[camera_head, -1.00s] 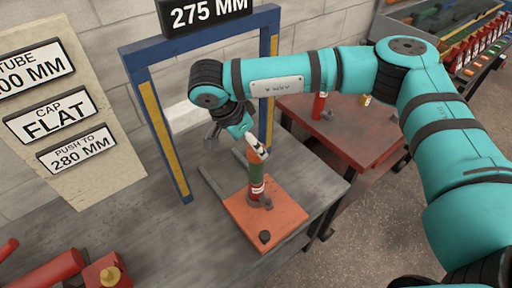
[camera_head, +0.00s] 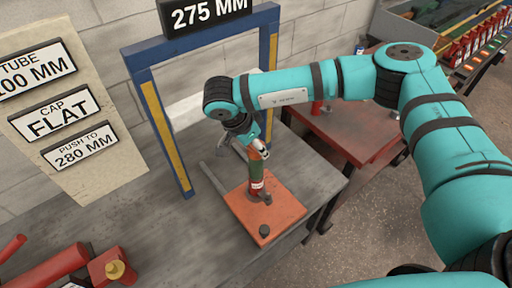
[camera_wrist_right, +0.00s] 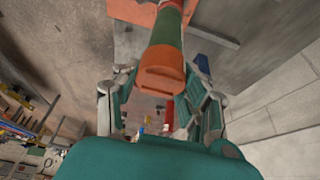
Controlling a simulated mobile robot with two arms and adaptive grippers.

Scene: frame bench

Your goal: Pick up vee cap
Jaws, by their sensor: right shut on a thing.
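The orange vee cap (camera_wrist_right: 162,72) sits on the upper end of a green tube (camera_wrist_right: 168,35) in the right wrist view. A groove or edge crosses its face; its exact shape is hard to tell. In the head view the tube (camera_head: 257,171) stands upright on an orange base plate (camera_head: 283,212), with a red and white band near its foot. My right gripper (camera_head: 261,149) is over the tube's top, its fingers shut on the cap and hiding most of it. In the wrist view the fingers of my right gripper (camera_wrist_right: 160,68) flank the cap. My left gripper is not in view.
A blue frame (camera_head: 135,65) with a 275 MM sign stands behind the plate. A board (camera_head: 95,165) with tube, cap and push signs is at left. Red parts (camera_head: 50,272) lie at front left. A red table (camera_head: 355,135) stands behind at right. The grey bench front is mostly clear.

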